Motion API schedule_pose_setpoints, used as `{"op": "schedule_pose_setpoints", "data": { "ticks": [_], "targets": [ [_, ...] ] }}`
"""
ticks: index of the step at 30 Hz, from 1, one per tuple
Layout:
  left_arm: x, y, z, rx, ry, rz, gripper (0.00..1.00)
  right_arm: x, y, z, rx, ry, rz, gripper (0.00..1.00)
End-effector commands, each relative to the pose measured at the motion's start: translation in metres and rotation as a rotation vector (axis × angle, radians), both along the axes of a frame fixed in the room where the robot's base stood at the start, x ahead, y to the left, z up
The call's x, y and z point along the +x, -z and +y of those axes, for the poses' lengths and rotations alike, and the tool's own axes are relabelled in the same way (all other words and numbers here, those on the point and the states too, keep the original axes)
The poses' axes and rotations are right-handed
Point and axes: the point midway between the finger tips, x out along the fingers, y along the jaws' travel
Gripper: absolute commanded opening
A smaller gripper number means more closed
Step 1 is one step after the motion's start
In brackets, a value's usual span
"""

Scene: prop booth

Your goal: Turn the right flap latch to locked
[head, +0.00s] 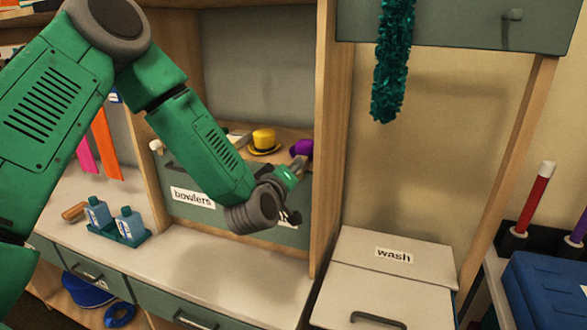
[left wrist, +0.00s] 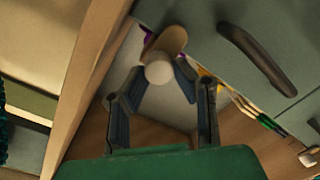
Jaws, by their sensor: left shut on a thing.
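The grey-green flap (head: 178,208) labelled "bowlers" closes the lower front of a wooden cubby. Its right latch shows in the left wrist view as a tan oblong piece (left wrist: 172,38) with a pale round knob (left wrist: 158,74). My left gripper (left wrist: 160,72) is shut on this knob, a fingertip on each side. In the head view my left gripper (head: 295,171) is at the flap's upper right corner, by the cubby's right upright, and mostly hides the latch. The left latch (head: 156,146) is at the flap's other top corner. My right gripper is not in view.
A yellow hat (head: 263,140) and a purple hat (head: 303,149) are behind the flap. The wooden upright (head: 323,150) stands close right of my gripper. Blue bottles (head: 130,222) stand on the counter at left. A white "wash" bin (head: 385,262) is at right.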

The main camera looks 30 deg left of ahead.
Motion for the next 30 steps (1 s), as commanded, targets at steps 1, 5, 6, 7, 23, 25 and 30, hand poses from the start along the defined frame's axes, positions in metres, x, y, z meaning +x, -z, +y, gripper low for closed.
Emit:
{"op": "schedule_pose_setpoints", "data": {
  "ticks": [1,5,6,7,23,25,30],
  "targets": [
    [-0.0017,0.0059,-0.0013,0.014,0.003,0.019,0.00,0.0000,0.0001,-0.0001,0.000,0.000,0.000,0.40],
    [-0.0018,0.0076,-0.0037,0.036,0.007,0.030,0.00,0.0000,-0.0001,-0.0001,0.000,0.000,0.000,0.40],
    [-0.0019,0.0082,-0.0041,0.041,0.009,0.033,0.00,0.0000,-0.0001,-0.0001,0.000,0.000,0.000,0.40],
    [-0.0020,0.0086,-0.0043,0.042,0.009,0.034,0.00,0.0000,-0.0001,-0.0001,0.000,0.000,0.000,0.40],
    [-0.0027,0.0100,-0.0055,0.046,0.013,0.040,0.44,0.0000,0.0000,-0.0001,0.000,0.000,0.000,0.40],
    [-0.0028,0.0083,-0.0054,0.046,0.012,0.035,0.44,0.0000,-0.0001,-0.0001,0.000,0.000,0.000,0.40],
    [-0.0041,0.0056,-0.0055,0.046,0.012,0.029,0.44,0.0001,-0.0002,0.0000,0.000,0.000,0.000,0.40]
  ]
}}
